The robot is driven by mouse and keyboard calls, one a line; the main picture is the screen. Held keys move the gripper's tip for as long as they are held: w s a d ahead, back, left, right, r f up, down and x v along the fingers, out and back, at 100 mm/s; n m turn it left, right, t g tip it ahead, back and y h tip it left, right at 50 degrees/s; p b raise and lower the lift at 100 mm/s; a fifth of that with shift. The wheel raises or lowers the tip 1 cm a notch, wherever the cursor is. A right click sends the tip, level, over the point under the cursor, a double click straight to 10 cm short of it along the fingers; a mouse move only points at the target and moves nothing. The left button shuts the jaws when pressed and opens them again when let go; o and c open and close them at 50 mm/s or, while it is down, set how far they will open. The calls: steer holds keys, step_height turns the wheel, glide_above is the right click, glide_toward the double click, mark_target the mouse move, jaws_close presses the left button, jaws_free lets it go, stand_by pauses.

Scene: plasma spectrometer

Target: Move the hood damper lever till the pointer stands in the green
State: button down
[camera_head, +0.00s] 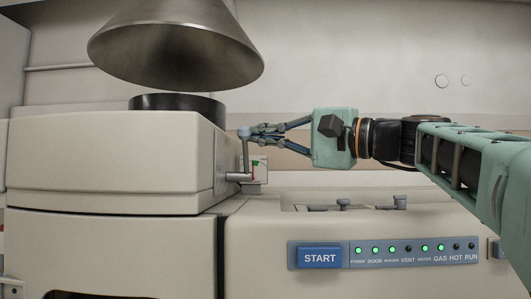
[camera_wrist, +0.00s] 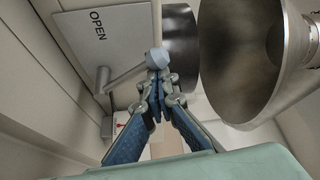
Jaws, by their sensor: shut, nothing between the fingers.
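The hood damper lever (camera_head: 245,155) stands nearly upright at the right end of the cream housing, with a grey-blue knob (camera_head: 244,132) on top. In the wrist view the lever (camera_wrist: 124,78) runs from its pivot to the knob (camera_wrist: 157,58). My gripper (camera_head: 257,134) comes from the right, its fingers shut and empty. The fingertips are right beside the knob; whether they touch it I cannot tell. A small scale plate (camera_head: 260,165) with green and some red sits behind the lever. It is partly hidden, and I cannot read where the pointer stands.
A metal hood cone (camera_head: 175,45) hangs above a dark round collar (camera_head: 178,103) at left. An OPEN label (camera_wrist: 97,20) is on the panel beside the lever. Below are a START button (camera_head: 320,258) and a row of indicator lamps (camera_head: 408,249). Two small knobs sit on the lower top.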

steer(key=b, duration=0.1)
steer(key=s+n+b, duration=0.1)
steer(key=b, duration=0.1)
steer(key=shift+s+f+n+y, duration=0.1)
steer(key=shift+f+n+y, duration=0.2)
steer(key=shift+r, duration=0.1)
